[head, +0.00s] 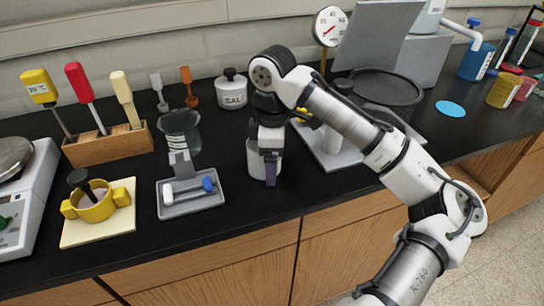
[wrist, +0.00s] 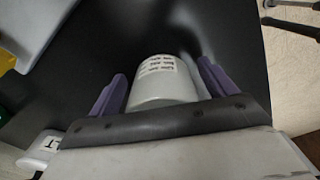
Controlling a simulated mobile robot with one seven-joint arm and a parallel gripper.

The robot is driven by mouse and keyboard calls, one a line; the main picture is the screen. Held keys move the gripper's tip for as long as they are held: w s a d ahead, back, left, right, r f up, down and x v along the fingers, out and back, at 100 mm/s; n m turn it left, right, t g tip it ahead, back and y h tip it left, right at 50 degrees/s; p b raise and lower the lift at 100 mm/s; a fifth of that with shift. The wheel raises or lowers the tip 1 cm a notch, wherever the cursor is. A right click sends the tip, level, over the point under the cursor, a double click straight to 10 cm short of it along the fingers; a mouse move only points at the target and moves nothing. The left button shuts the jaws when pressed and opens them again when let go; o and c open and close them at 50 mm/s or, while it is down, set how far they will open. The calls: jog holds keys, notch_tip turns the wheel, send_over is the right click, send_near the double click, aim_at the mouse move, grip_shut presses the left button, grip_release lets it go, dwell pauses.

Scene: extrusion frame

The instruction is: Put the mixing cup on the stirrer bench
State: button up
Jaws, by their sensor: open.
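A white cup (head: 253,161), which I take as the mixing cup, stands on the black counter near its front edge. My gripper (head: 268,168) is over it, pointing down, and hides part of it. In the wrist view the cup (wrist: 163,82), with dark printed lines, lies between two spread purple fingers. The gripper is open, and I cannot tell whether a finger touches the cup. A grey platform (head: 350,158) with a white upright cylinder is just right of the gripper. It may be the stirrer bench, and my arm partly covers it.
Left of the cup are a grey tray (head: 192,208) with white and blue pieces, a glass beaker (head: 181,128) and a yellow two-handled pot (head: 96,204). A white lidded jar (head: 232,90) and a dark round pan (head: 385,88) stand behind. Counter's front edge is close.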

jog(key=shift+r, duration=0.1)
notch_tip(320, 180, up, 12)
jog(key=shift+b, duration=0.3)
dwell(1.9)
